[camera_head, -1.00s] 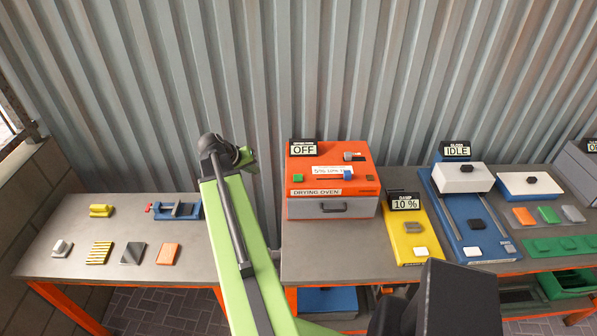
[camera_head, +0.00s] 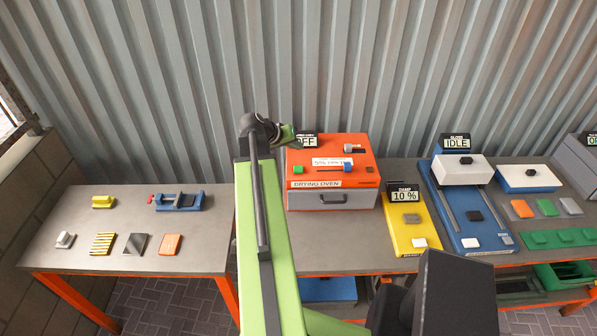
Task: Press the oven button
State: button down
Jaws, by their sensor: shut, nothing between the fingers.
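The orange drying oven (camera_head: 300,200) stands on the right-hand bench, with a grey drawer front (camera_head: 332,198) and handle below its label. On its sloped top are a green button (camera_head: 299,170), a small dark button (camera_head: 370,170), a knob (camera_head: 351,148) and a red-and-blue slider (camera_head: 348,168). Its display (camera_head: 309,141) is partly covered by my gripper; the end of "OFF" shows. My gripper (camera_head: 289,138) is at the oven's back left corner, in front of the display, shut and empty. It looks apart from the green button; its height is unclear.
The left bench (camera_head: 60,225) holds a blue vise (camera_head: 178,201) and several small samples. Right of the oven stand a yellow damp meter (camera_head: 405,240) reading 10 % and a blue gloss device (camera_head: 447,215) reading IDLE. A corrugated wall (camera_head: 400,70) closes the back.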

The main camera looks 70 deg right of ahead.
aim_at(296, 170)
notch_tip(296, 170, down, 8)
jog(key=b, duration=0.7)
jog(key=shift+r, duration=0.1)
dwell(1.3)
jog(key=shift+f+b, duration=0.35)
jog(key=shift+f+b, duration=0.55)
dwell(0.6)
jog(key=shift+r, duration=0.1)
jog(key=shift+r+p, duration=0.85)
jog(key=shift+p, duration=0.1)
